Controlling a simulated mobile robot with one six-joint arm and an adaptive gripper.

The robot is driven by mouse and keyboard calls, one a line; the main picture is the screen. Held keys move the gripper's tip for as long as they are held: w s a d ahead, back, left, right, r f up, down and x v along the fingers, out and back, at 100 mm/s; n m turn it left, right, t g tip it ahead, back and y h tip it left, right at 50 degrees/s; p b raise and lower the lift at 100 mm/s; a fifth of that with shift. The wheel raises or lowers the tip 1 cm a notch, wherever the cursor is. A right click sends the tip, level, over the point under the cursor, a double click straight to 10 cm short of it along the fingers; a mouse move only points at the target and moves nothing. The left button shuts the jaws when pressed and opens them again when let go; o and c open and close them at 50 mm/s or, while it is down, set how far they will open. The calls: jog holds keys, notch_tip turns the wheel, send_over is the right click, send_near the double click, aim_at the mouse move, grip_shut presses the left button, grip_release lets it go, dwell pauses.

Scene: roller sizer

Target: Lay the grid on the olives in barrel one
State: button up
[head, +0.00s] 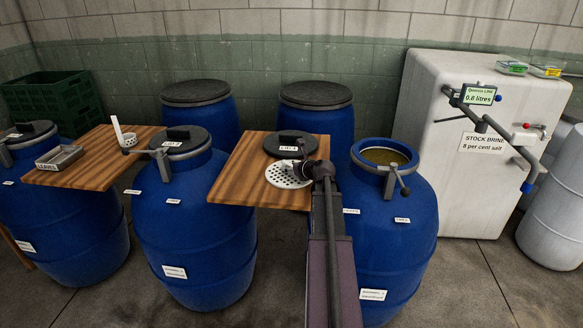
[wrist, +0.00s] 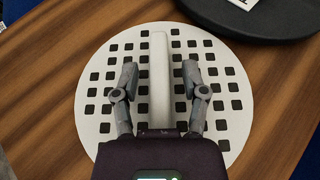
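The grid (head: 283,180) is a white round plate with square holes, lying flat on a wooden board. In the wrist view the grid (wrist: 103,110) has a raised white bar handle (wrist: 159,50) across its middle. My gripper (wrist: 160,75) is open, with one finger on each side of the handle and a gap on both sides. In the head view my gripper (head: 303,168) is over the grid and partly covers it. An open blue barrel (head: 390,230) stands to the right, with brownish-green contents (head: 385,157) inside its mouth. Its small labels are not readable; single olives cannot be made out.
A dark lid (wrist: 250,20) lies on the wooden board (head: 232,180) just behind the grid. Lidded blue barrels (head: 190,235) stand left and behind. A white brine tank (head: 440,100) stands at the right.

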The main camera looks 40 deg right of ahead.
jog(key=shift+r, duration=0.2)
jog(key=p+v, duration=0.4)
jog(key=v, duration=0.8)
jog(key=shift+f+p, duration=0.1)
jog(key=shift+p, duration=0.3)
dwell(0.4)
jog(key=w+a+f+n+g+y, duration=0.1)
jog(key=a+n, duration=0.2)
jog(key=a, duration=0.1)
jog(key=w+a+f+n+g+y, duration=0.1)
jog(key=w+a+n, duration=0.1)
jog(key=a, duration=0.3)
jog(key=w+a+f+n+y, duration=0.1)
jog(key=a+f+n, duration=0.1)
jog(key=a+n, duration=0.2)
jog(key=shift+w+a+g, duration=0.4)
jog(key=shift+a, duration=0.35)
jog(key=s+a+f+n+g, duration=0.2)
jog(key=a+n+g, duration=0.1)
jog(key=a+n, duration=0.6)
jog(key=s+a+f+n+g+h, duration=0.1)
jog(key=s+a+f+n+g, duration=0.2)
jog(key=a+n, duration=0.6)
jog(key=s+a+f+n+g+h, duration=0.1)
jog(key=s+a+f+n+g, duration=0.1)
jog(key=a+n, duration=0.7)
jog(key=shift+s+a+f+n+g, duration=0.35)
jog(key=shift+a+g, duration=0.95)
jog(key=shift+a, duration=1.85)
